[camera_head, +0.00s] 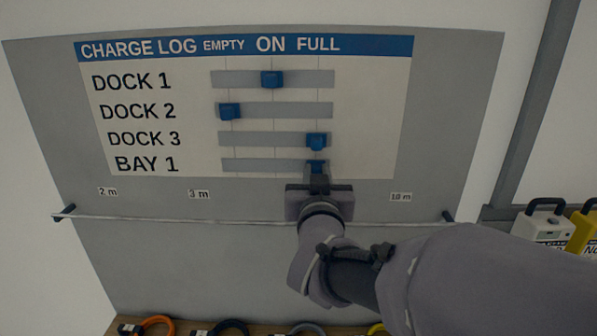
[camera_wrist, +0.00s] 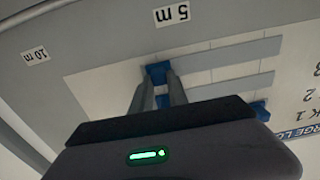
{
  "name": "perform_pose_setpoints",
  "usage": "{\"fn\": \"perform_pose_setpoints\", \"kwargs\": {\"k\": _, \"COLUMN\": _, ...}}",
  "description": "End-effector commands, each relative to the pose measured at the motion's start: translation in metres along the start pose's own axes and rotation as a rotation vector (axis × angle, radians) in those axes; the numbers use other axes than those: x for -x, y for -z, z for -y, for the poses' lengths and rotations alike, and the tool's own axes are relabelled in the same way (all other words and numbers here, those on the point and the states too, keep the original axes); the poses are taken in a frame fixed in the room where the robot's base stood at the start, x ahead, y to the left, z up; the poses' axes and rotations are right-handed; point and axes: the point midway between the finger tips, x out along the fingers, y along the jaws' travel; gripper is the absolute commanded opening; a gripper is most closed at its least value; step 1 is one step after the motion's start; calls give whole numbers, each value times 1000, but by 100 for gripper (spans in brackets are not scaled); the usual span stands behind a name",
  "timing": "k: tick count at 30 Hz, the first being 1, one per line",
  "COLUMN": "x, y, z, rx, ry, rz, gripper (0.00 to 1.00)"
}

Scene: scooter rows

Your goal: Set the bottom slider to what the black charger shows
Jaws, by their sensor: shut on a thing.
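The bottom slider, labelled BAY 1, has a blue knob (camera_head: 316,165) on a grey track (camera_head: 265,164). The knob stands at the right end of the track, in line with the FULL column and below the DOCK 3 knob. My gripper (camera_head: 317,180) reaches up from below and is shut on this knob. In the wrist view, which is upside down, the two fingers of my gripper (camera_wrist: 162,88) close on the blue knob (camera_wrist: 157,70). I cannot make out a black charger in either view.
The charge log board (camera_head: 440,110) also carries the DOCK 1 knob (camera_head: 271,79) under ON, the DOCK 2 knob (camera_head: 230,111) under EMPTY and the DOCK 3 knob (camera_head: 316,140) under FULL. A rail (camera_head: 180,218) crosses below. White (camera_head: 543,224) and yellow (camera_head: 582,230) units stand right.

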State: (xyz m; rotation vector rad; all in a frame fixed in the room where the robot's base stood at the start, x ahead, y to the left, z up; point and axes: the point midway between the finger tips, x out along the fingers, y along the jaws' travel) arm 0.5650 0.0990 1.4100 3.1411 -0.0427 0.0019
Motion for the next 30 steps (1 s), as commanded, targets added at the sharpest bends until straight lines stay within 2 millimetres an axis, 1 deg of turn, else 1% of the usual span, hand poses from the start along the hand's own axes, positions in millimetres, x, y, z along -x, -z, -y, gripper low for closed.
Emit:
{"fn": "perform_pose_setpoints", "kwargs": {"k": 1, "x": 0, "y": -1, "z": -4, "rx": -2, "ry": -9, "rz": 3, "gripper": 0}}
{"fn": "perform_pose_setpoints", "kwargs": {"k": 8, "x": 0, "y": -1, "z": -5, "rx": -2, "ry": -9, "rz": 4, "gripper": 0}}
{"fn": "perform_pose_setpoints", "kwargs": {"k": 9, "x": 0, "y": -1, "z": -5, "rx": -2, "ry": -9, "rz": 4, "gripper": 21}}
{"fn": "perform_pose_setpoints", "kwargs": {"k": 11, "x": 0, "y": -1, "z": -5, "rx": -2, "ry": -9, "rz": 4, "gripper": 33}}
{"fn": "perform_pose_setpoints", "kwargs": {"k": 12, "x": 0, "y": -1, "z": -4, "rx": -2, "ry": -9, "rz": 4, "gripper": 41}}
{"fn": "perform_pose_setpoints", "kwargs": {"k": 20, "x": 0, "y": 0, "z": -4, "rx": -1, "ry": -7, "rz": 2, "gripper": 42}}
{"fn": "perform_pose_setpoints", "kwargs": {"k": 23, "x": 3, "y": 0, "z": -3, "rx": -1, "ry": -7, "rz": 2, "gripper": 42}}
{"fn": "perform_pose_setpoints", "kwargs": {"k": 26, "x": 18, "y": 1, "z": -2, "rx": 0, "ry": -5, "rz": 0, "gripper": 42}}
{"fn": "perform_pose_setpoints", "kwargs": {"k": 29, "x": 45, "y": 1, "z": -2, "rx": -3, "ry": -3, "rz": 0, "gripper": 42}}
{"fn": "perform_pose_setpoints", "kwargs": {"k": 30, "x": 58, "y": 1, "z": -2, "rx": -2, "ry": -3, "rz": -1, "gripper": 42}}
